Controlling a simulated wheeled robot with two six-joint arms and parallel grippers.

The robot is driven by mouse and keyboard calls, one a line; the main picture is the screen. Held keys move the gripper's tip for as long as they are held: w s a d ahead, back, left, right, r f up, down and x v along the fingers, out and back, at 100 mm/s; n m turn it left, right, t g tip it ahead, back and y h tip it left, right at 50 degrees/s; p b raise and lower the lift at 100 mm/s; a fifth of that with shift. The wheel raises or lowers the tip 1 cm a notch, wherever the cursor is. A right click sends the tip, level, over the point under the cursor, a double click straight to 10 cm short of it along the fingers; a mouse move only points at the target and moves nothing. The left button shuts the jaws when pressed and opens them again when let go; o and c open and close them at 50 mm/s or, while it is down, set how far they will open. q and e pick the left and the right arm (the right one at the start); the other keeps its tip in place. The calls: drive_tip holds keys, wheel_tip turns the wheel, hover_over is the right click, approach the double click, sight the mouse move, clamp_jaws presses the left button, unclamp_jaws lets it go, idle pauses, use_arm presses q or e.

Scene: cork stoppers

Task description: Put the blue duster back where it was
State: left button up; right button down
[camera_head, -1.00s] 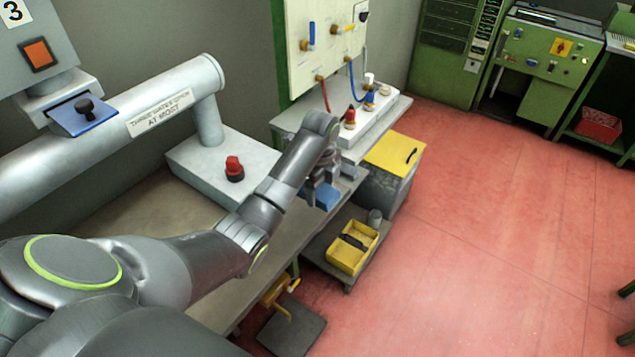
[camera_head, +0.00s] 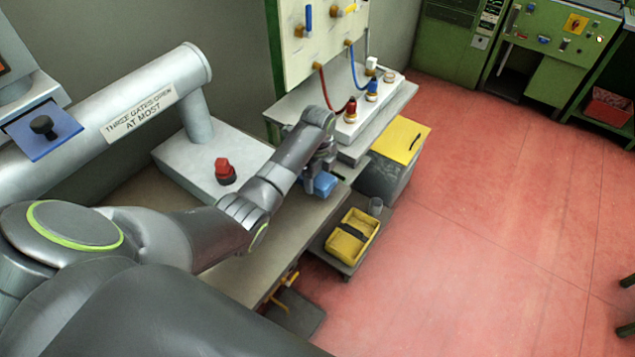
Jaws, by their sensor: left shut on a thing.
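The blue duster (camera_head: 323,184) shows as a small blue block at the end of my left arm, near the right end of the bench. My left gripper (camera_head: 314,180) is shut on it. The arm's wrist hides part of the gripper and of the duster. The duster is over or near the bench edge, just in front of the white shelf; I cannot tell whether it touches the bench. My right gripper does not show.
A red knob (camera_head: 225,172) stands on a grey block (camera_head: 190,170) left of my forearm. A white shelf (camera_head: 289,107) carries coloured stoppers. Right of the duster is a yellow-lidded bin (camera_head: 401,140). A yellow tray (camera_head: 352,237) sits on a low shelf. The red floor (camera_head: 480,230) is clear.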

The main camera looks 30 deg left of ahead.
sight(317, 185)
use_arm(q)
wheel_tip(317, 185, down, 4)
drive_tip(key=shift+w+a+r, duration=0.15)
drive_tip(key=shift+r, duration=0.1)
drive_tip(key=shift+f, duration=0.25)
drive_tip(key=o, duration=0.9)
drive_tip(key=shift+o, duration=0.2)
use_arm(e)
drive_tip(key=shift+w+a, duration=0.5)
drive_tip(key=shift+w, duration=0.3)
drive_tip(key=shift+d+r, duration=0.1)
